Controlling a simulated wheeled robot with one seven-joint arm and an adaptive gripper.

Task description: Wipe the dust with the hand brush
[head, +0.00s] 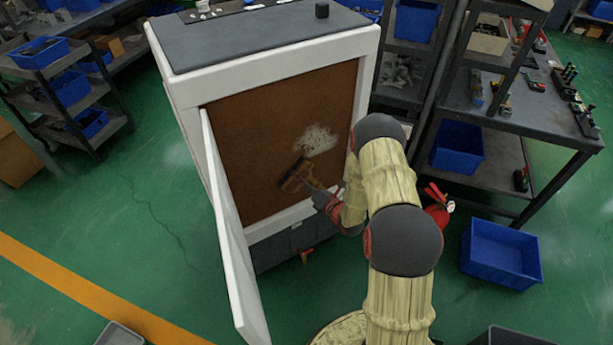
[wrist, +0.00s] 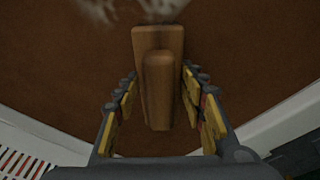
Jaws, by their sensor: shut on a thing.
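The hand brush (head: 296,175) has a brown wooden body and is held in front of the cabinet's brown inner panel (head: 245,150). In the wrist view the brush (wrist: 158,60) points away from me, with its handle between my fingers. My gripper (head: 312,187) is shut on the brush handle; its yellow-padded fingers flank it in the wrist view (wrist: 161,110). The pale dust patch (head: 316,139) is on the panel, above and right of the brush. Part of the dust (wrist: 162,8) shows at the top of the wrist view. The bristles are hidden, so contact with the panel cannot be told.
The white cabinet (head: 270,58) has its door (head: 232,235) swung open on the left. A blue bin (head: 501,252) sits on the green floor at right, beside a dark workbench (head: 490,110). Shelves with blue bins stand at left (head: 65,85). The floor left of the door is mostly clear.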

